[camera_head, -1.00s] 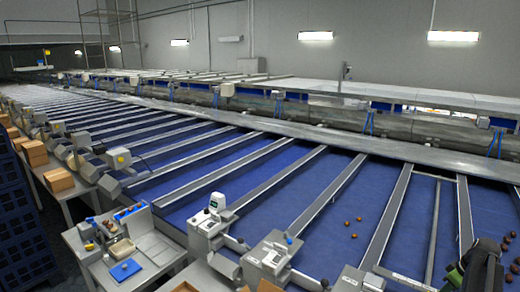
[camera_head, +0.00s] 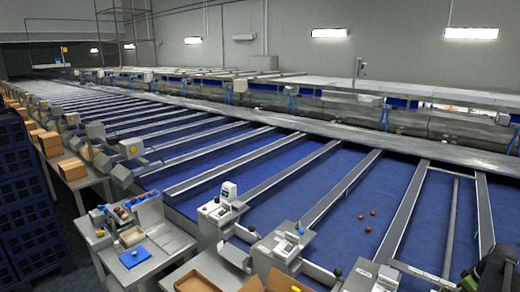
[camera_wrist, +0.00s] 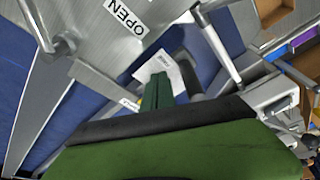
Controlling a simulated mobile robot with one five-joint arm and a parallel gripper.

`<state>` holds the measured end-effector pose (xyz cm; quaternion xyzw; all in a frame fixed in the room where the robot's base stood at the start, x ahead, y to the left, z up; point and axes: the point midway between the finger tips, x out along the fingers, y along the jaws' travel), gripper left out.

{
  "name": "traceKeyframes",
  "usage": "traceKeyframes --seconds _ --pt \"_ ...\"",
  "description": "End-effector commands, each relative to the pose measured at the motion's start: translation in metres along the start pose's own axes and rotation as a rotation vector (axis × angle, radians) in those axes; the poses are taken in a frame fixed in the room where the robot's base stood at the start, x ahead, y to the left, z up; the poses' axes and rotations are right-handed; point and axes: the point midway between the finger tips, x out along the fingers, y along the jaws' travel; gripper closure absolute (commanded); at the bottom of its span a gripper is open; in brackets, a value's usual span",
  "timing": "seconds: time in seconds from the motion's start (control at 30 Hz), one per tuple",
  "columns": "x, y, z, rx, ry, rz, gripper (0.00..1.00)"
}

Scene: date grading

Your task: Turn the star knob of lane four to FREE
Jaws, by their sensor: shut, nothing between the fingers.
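My gripper (camera_wrist: 157,92) is shut and empty; its green and black body fills the lower part of the wrist view. In the head view only my dark, green-marked arm end (camera_head: 492,268) shows at the bottom right edge. A metal plate with an OPEN label (camera_wrist: 125,14) lies at the top of the wrist view. A white printed tag (camera_wrist: 160,67) shows just beyond the fingertips; whether they touch it I cannot tell. Small dark knobs (camera_head: 337,272) stand on the lane stations in the head view. I cannot make out which one is lane four's star knob.
Blue lanes (camera_head: 290,180) with grey dividers run across the hall. A few brown dates (camera_head: 372,213) lie on one lane. Grey lane stations (camera_head: 282,245) line the near edge. A side table (camera_head: 150,265) holds a blue pad (camera_head: 134,257). Cardboard boxes (camera_head: 205,275) stand in front.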

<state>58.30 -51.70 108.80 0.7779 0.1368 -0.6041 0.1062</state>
Motion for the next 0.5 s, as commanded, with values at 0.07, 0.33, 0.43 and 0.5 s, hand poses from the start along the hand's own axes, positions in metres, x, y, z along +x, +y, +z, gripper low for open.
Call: traceKeyframes --seconds 0.07,0.33,0.43,0.5 --pt "0.0003 0.0003 -0.0012 0.0 0.0 0.0 1.0" --pt "0.0012 0.0009 -0.0046 0.0 0.001 0.0 1.0" --pt "0.0015 0.0012 -0.006 0.0 0.001 0.0 1.0" --pt "0.0017 0.0014 -0.0069 0.0 0.001 0.0 1.0"
